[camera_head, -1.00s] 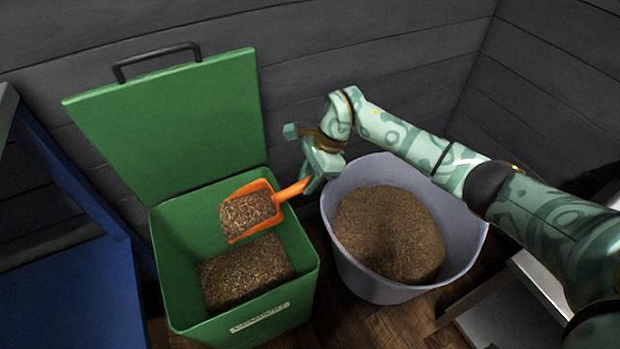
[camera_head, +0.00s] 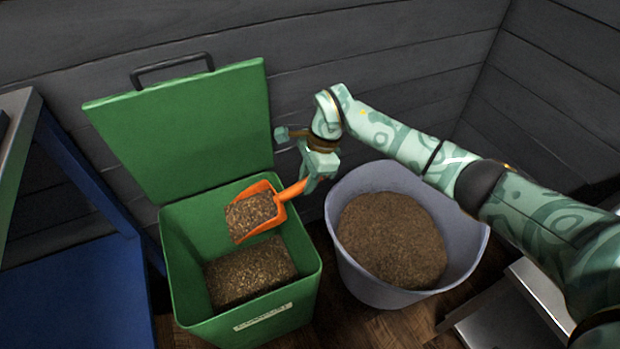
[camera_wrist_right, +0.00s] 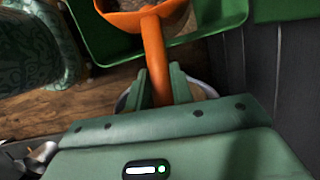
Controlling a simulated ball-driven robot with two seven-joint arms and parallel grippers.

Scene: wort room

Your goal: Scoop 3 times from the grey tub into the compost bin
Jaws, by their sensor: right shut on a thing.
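The orange scoop (camera_head: 277,208) is loaded with brown grain and hangs over the open green compost bin (camera_head: 185,318). My right gripper (camera_head: 311,179) is shut on the scoop's handle, which also shows in the right wrist view (camera_wrist_right: 155,60). The bin holds brown grain (camera_head: 247,276) below the scoop, and its lid (camera_head: 190,125) stands open behind. The grey tub (camera_head: 353,278) stands to the right of the bin and holds a large amount of brown grain (camera_head: 392,240). My left gripper is not in view.
A blue stand or table (camera_head: 75,290) is on the left, beside the bin. A pale metal-like box or step (camera_head: 510,315) lies at the lower right. A dark plank wall (camera_head: 370,60) closes off the back. Wooden floor shows between the tub and the box.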

